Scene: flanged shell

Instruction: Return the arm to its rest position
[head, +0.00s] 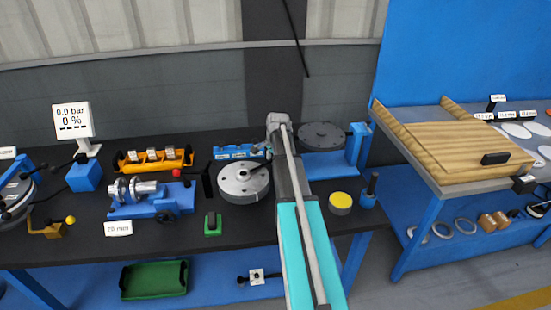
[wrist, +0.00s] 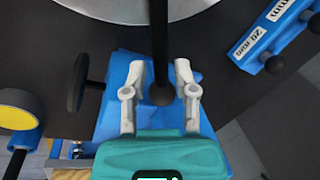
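My arm reaches forward from the bottom middle of the head view over the dark workbench (head: 185,237). Its far end is at the back of the bench, and my gripper's fingers cannot be made out there. In the wrist view my gripper (wrist: 159,68) has its two pale fingers apart, with a visible gap between them. A black rod with a ball end (wrist: 160,93) shows between the fingers, with gaps on both sides. I cannot tell its depth relative to the fingertips. A blue block (wrist: 112,112) lies below the fingers. A grey flanged disc (head: 243,183) sits left of my arm.
A dark round plate (head: 322,136) and blue stand (head: 357,143) are close right of the arm. A yellow-topped cylinder (head: 340,202) is nearer. A blue clamp fixture (head: 155,203), an orange rack (head: 152,160) and a green button box (head: 212,225) are left. A handwheel (wrist: 77,82) flanks the block.

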